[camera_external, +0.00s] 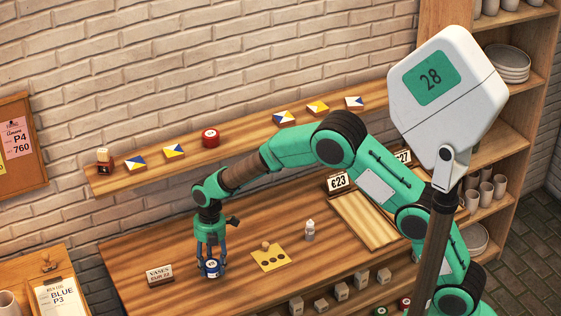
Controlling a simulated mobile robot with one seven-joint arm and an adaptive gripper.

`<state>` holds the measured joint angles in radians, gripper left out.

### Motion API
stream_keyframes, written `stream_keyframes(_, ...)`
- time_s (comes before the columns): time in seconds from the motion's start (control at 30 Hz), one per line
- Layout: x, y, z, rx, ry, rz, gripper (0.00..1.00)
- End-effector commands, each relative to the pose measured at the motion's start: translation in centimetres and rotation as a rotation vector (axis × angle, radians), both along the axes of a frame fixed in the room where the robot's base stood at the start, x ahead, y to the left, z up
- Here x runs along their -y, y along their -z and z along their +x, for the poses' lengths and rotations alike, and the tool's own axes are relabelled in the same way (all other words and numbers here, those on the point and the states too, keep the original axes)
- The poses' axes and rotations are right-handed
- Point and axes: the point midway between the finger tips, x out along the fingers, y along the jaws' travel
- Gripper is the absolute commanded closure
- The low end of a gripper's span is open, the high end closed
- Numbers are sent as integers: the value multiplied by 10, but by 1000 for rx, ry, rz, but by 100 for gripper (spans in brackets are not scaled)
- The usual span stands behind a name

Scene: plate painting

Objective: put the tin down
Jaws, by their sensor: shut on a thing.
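A small blue tin (211,268) with a pale label is between the fingers of my gripper (211,262). My gripper points down over the left part of the wooden table (190,300) and is shut on the tin. The tin is at or just above the tabletop; I cannot tell whether it touches the wood. The fingers hide part of its sides.
A "VASES" sign (160,274) stands to the left. A wall shelf (240,138) holds a red tin (210,137) and tiles.

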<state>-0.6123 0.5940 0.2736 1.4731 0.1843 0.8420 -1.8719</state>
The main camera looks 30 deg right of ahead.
Motion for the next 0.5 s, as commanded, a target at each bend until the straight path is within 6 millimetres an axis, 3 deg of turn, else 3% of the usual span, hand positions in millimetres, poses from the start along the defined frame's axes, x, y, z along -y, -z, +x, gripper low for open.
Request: stream_keyframes(0.5, -4, 2, 6, 0, 0, 0, 84)
